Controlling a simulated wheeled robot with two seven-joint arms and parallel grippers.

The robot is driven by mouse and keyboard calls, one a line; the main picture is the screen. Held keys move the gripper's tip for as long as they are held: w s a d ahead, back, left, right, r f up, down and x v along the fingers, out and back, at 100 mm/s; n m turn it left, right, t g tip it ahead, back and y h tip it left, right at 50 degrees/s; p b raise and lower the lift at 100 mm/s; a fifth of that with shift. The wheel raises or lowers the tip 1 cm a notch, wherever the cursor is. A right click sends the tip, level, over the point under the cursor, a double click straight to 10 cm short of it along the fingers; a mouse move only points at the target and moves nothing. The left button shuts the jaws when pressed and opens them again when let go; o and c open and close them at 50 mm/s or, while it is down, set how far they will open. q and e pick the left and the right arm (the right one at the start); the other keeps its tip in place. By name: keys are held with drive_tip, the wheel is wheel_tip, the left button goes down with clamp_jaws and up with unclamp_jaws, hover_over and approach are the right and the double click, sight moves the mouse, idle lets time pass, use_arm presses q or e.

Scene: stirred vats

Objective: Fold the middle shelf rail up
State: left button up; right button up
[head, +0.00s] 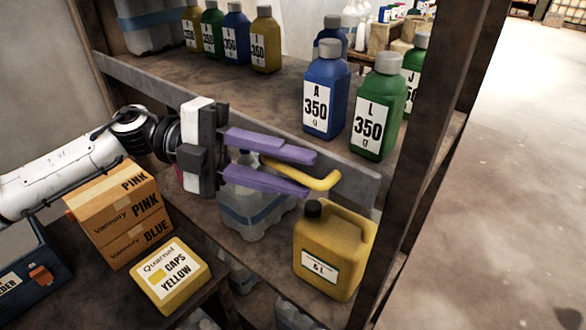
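The middle shelf rail (357,178) is a long grey board along the front edge of the shelf. It hangs at or below shelf level, and the bottle bases behind it show in full. A bent yellow handle (318,182) sticks out from the rail near its right end. My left gripper (312,174) reaches in from the left with two purple fingers apart. The handle passes between the fingers from this view; I cannot tell whether they touch it. The gripper and fingers hide part of the rail. My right gripper is not in view.
On the shelf above the rail stand a blue bottle (326,95), a green bottle (378,108) and several others. Below are a yellow jerrycan (335,245) and wrapped clear bottles (250,212). Cardboard boxes (115,215) and a yellow caps box (171,276) stand lower left. A post (432,130) bounds the right.

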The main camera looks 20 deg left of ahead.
use_arm(q)
drive_tip(key=a+b, duration=0.2)
drive_tip(key=a, duration=0.7)
drive_tip(key=shift+s+a+r, duration=0.15)
drive_tip(key=shift+a+r, duration=0.15)
drive_tip(key=shift+r, duration=0.15)
drive_tip(key=shift+s+f, duration=0.1)
